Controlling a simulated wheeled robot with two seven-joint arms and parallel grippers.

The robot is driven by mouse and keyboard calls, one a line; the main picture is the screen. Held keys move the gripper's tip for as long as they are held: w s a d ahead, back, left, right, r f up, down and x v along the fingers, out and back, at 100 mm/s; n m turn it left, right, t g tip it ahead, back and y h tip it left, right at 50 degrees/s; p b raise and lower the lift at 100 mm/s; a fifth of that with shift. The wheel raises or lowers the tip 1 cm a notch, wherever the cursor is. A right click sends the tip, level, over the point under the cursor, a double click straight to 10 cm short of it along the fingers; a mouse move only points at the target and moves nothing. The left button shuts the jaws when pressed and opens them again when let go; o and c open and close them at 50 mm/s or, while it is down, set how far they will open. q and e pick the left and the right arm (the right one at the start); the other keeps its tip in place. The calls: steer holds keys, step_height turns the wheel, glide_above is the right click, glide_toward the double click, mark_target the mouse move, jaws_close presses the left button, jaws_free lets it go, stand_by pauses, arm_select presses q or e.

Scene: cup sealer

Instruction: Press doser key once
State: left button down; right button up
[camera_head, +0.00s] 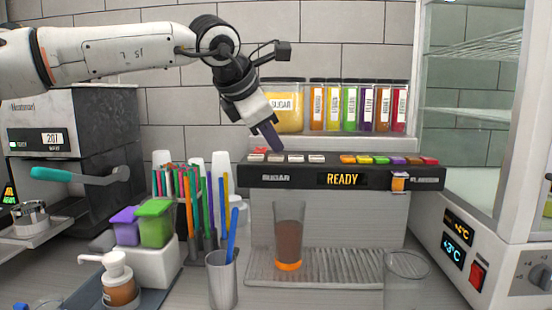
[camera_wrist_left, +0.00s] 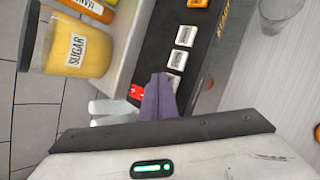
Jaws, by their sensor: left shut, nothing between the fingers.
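The doser (camera_head: 340,178) is a dark panel with a lit READY display and a SUGAR label. White keys (camera_head: 296,158) sit on its left top, with a red key (camera_head: 257,155) at the far left and coloured keys (camera_head: 385,160) on the right. My left gripper (camera_head: 275,146) is shut and empty, its purple fingers pointing down at the white keys. In the left wrist view the fingertips (camera_wrist_left: 160,82) lie beside a white key (camera_wrist_left: 175,88), between it and the red key (camera_wrist_left: 136,92); contact cannot be told. My right gripper is not in view.
A cup with a dark drink (camera_head: 289,232) stands on the drip tray under the doser. A sugar jar (camera_head: 282,104) and several flavour bottles (camera_head: 357,108) stand behind the panel. Straw holders (camera_head: 222,280) are at the left, and a glass-fronted fridge (camera_head: 470,235) at the right.

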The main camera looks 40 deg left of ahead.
mark_target(272, 158)
arm_select(q)
steer(key=shift+f+b, duration=0.4)
steer(key=shift+f, duration=0.1)
stand_by(0.5)
steer(key=shift+r, duration=0.1)
steer(key=shift+r+p, duration=0.7)
steer(key=shift+r, duration=0.1)
step_height(272, 158, up, 5)
steer(key=p, duration=0.4)
stand_by(0.4)
stand_by(2.4)
